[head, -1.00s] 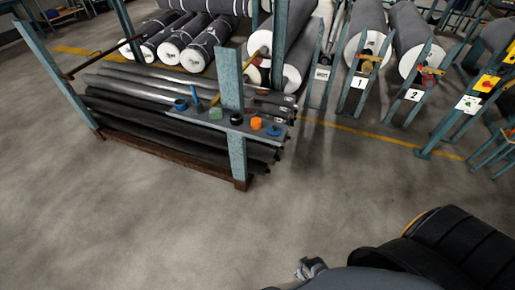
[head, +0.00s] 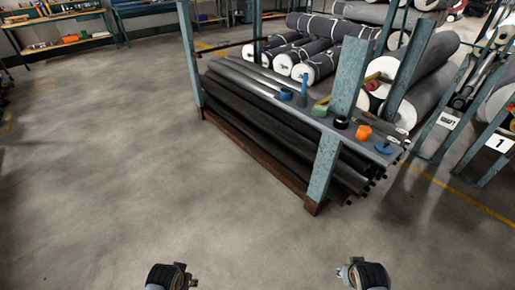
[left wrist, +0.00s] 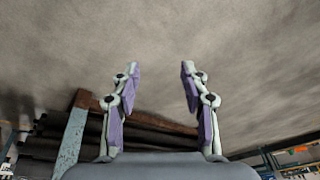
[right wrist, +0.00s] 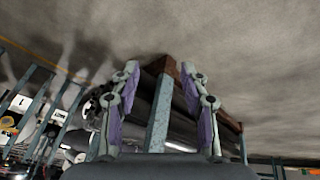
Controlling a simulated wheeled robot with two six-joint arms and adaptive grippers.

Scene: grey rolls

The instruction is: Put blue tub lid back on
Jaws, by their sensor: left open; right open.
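A small blue tub (head: 285,94) sits on the narrow shelf (head: 332,124) of a blue-green rack, at the shelf's far left end. A flat blue round piece with a raised middle, which looks like the lid (head: 384,147), lies apart from it at the near right end. My left gripper (left wrist: 154,67) is open and empty in the left wrist view. My right gripper (right wrist: 160,67) is open and empty in the right wrist view. Both are low in the head view, well short of the shelf. The tub's inside is too small to make out.
Between tub and lid stand a blue upright tool (head: 303,88), a green block (head: 320,107), a black ring (head: 341,122) and an orange piece (head: 363,131). Dark rolls (head: 270,120) fill the rack. The floor in front is clear.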

